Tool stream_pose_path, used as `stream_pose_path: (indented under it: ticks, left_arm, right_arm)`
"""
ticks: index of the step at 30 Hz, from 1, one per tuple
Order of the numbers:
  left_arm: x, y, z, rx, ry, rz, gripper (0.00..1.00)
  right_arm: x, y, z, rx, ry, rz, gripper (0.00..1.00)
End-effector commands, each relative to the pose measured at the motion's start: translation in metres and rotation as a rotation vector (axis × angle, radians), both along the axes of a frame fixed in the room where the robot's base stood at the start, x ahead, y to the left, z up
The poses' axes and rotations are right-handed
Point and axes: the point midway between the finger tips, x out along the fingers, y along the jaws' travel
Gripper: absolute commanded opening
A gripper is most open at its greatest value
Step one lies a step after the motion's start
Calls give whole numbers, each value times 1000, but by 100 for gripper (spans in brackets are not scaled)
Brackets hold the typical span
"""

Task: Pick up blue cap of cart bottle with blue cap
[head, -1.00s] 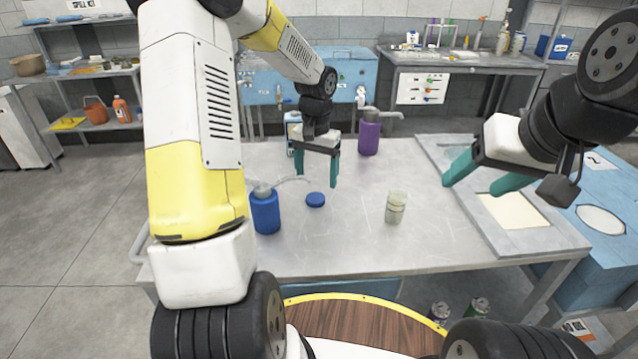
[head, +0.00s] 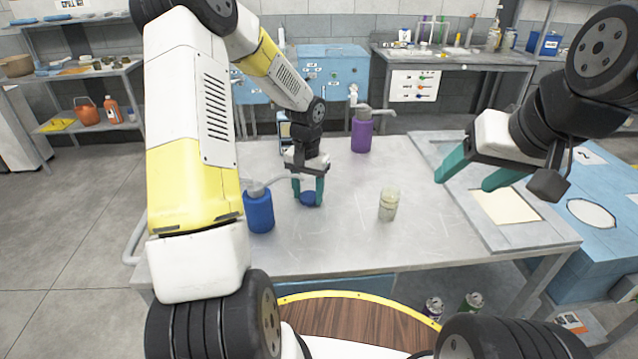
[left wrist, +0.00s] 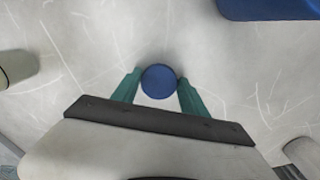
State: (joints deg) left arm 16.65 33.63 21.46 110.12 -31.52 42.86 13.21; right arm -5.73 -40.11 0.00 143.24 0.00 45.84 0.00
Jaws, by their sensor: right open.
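The blue cap (head: 309,198) is a small round disc lying flat on the grey metal cart top. My left gripper (head: 309,196) is down at the cap, with one teal finger on each side of it. In the left wrist view the cap (left wrist: 159,81) sits between the two fingertips (left wrist: 157,84), with a narrow gap visible beside the fingers, so the jaws look open around it. The blue bottle (head: 259,208) stands upright to the left of the cap. My right gripper (head: 470,172) is open and empty above the cart's right side.
A clear jar with pale contents (head: 388,204) stands right of the cap. A purple bottle (head: 361,132) stands at the back of the cart (head: 330,245). A grey framed tray (head: 535,240) lies at the right. The front middle is clear.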

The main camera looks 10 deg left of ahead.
Motion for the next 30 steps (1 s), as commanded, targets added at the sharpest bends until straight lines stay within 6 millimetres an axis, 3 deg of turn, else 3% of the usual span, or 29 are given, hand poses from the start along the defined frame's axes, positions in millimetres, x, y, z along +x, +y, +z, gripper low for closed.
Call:
stream_pose_path:
  ticks: [1,4,13,24,30]
  left_arm:
    - [0,0,0,0,0,0,32]
    - [0,0,0,0,0,0,14]
    - [1,0,7,1,-2,0,13]
    - [1,0,76,1,-3,0,13]
    - [0,0,97,1,-1,0,13]
  right_arm:
    - [0,0,0,0,0,0,63]
    - [0,0,0,0,0,0,63]
    - [0,0,0,0,0,0,63]
    - [0,0,0,0,0,0,63]
    - [0,0,0,0,0,0,63]
